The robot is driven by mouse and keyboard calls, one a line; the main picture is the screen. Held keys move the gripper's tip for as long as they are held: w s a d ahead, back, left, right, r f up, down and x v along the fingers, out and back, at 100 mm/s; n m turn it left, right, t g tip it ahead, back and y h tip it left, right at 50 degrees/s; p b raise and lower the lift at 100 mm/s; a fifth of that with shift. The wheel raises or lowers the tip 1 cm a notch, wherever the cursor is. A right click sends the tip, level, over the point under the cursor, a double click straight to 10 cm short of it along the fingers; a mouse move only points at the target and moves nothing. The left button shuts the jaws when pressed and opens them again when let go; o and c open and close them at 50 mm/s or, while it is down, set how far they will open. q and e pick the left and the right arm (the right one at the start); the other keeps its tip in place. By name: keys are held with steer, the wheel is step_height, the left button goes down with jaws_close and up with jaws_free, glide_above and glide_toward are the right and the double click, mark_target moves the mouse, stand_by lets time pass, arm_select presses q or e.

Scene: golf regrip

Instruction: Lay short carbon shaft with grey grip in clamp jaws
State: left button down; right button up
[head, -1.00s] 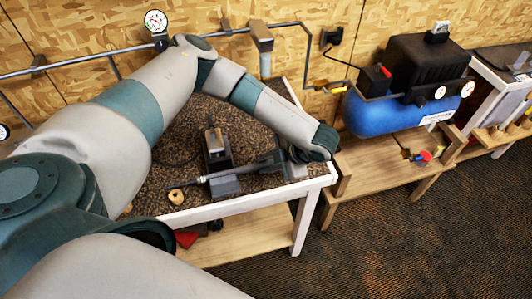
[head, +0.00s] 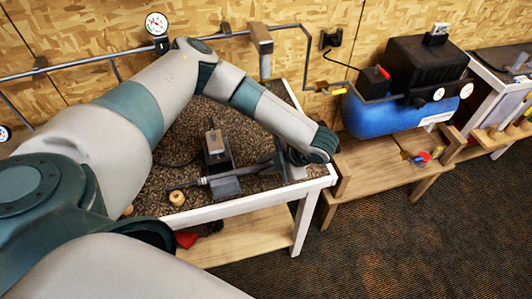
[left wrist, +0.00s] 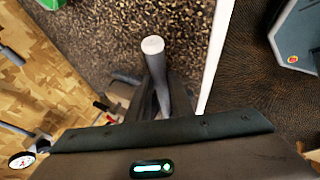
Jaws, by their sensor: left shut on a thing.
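My left gripper (head: 279,160) is shut around the grip. In the left wrist view the pale round end of the grip (left wrist: 152,45) sticks out beyond the dark fingers (left wrist: 168,98). The clamp (head: 225,187) is a dark block near the bench's front edge, and the shaft crosses it at its top. I cannot tell whether the shaft rests in the jaws or is just above them. My right gripper is out of view.
A dark device with a metal top (head: 214,148) stands just behind the clamp. A small brass-coloured ring (head: 177,198) lies left of it. The bench's white front edge (head: 255,200) is close. A blue compressor (head: 395,108) stands on a low table to the right.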

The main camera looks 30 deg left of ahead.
arm_select(q)
steer(key=shift+f, duration=0.2)
steer(key=c, duration=1.5)
jaws_free()
steer(key=shift+d+r, duration=0.1)
steer(key=shift+d+r+b, duration=0.3)
steer(key=shift+d, duration=0.05)
steer(key=shift+b+v, duration=2.4)
steer(key=shift+v, duration=5.7)
steer(key=shift+a+r, duration=0.1)
